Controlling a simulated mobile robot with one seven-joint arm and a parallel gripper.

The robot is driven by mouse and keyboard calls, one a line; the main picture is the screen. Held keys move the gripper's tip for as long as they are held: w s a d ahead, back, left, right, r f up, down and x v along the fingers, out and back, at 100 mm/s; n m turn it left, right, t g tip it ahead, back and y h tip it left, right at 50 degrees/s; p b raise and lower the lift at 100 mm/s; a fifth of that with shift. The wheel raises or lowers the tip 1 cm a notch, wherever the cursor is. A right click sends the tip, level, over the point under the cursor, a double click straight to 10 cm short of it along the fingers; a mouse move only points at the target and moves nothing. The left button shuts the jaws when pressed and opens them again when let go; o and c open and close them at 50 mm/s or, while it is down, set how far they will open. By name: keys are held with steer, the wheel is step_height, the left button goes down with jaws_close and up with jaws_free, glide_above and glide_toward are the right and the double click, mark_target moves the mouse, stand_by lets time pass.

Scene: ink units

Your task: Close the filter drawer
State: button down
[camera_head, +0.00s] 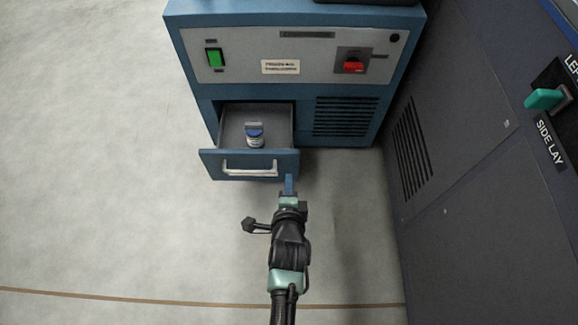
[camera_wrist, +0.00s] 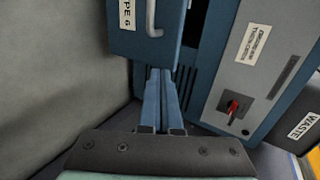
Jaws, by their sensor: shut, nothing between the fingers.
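The filter drawer (camera_head: 205,165) is pulled out at the lower left of a blue cabinet (camera_head: 300,85) in the head view. It has a pale bar handle (camera_head: 249,169) on its front. A small bottle with a blue cap (camera_head: 254,137) stands inside it. My gripper (camera_head: 289,184) is shut and empty, just in front of the drawer front's right end. In the wrist view the drawer front (camera_wrist: 133,35) is beyond the blue fingers (camera_wrist: 160,95) at the top. I cannot tell whether the fingertips touch it.
The cabinet has a green switch (camera_head: 213,57), a red knob (camera_head: 353,65) and a vent (camera_head: 342,116) right of the drawer. A tall dark grey unit (camera_head: 450,130) with a teal handle (camera_head: 545,98) stands close on the right. The floor (camera_head: 110,200) to the left is clear.

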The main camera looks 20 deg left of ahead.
mark_target(289, 156)
steer(key=b+x, duration=0.1)
steer(key=x, duration=0.1)
steer(key=r+b+x, duration=0.1)
steer(key=b+x, duration=0.1)
steer(key=x, duration=0.1)
steer(key=shift+w+a+f, duration=0.15)
steer(key=shift+w+f, duration=0.05)
steer(key=shift+w, duration=0.3)
steer(key=shift+w+a+r+b, duration=0.1)
steer(key=shift+w+b, duration=0.15)
steer(key=shift+w, duration=0.1)
steer(key=shift+w+a+r+b, duration=0.1)
steer(key=shift+w+b, duration=0.1)
steer(key=shift+w, duration=0.1)
steer(key=shift+w, duration=0.1)
